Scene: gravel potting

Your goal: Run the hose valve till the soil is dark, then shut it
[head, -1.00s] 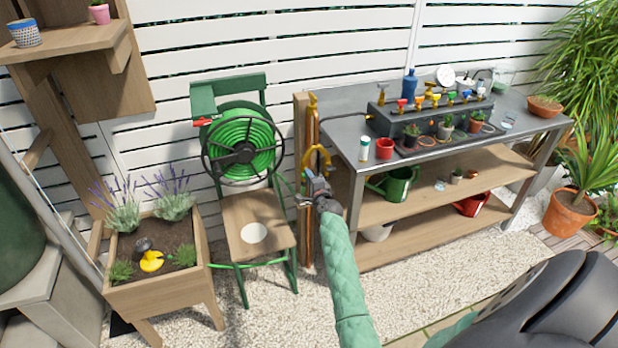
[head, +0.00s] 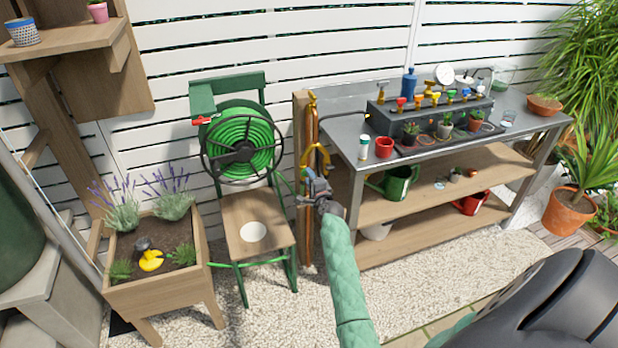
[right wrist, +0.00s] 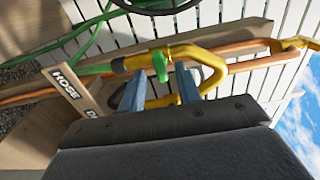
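My right gripper (head: 318,184) is at the yellow hose pipe loop (head: 317,157) on the wooden post beside the bench. In the right wrist view its two blue fingers (right wrist: 160,72) stand apart, with the small green valve handle (right wrist: 160,64) between them and a gap visible on each side. The valve sits on the yellow pipe (right wrist: 187,51); whether water runs is not visible. The soil (head: 180,237) in the wooden planter (head: 160,289) at left looks medium brown. A small yellow thing (head: 151,261) lies on it. My left gripper is not in view.
A green hose reel (head: 240,145) hangs on a stand left of the post. A HOSE sign (right wrist: 68,82) is close to the gripper. The metal bench (head: 345,140) at right carries cups, pots and a row of coloured taps. Gravel floor (head: 250,320) lies open in front.

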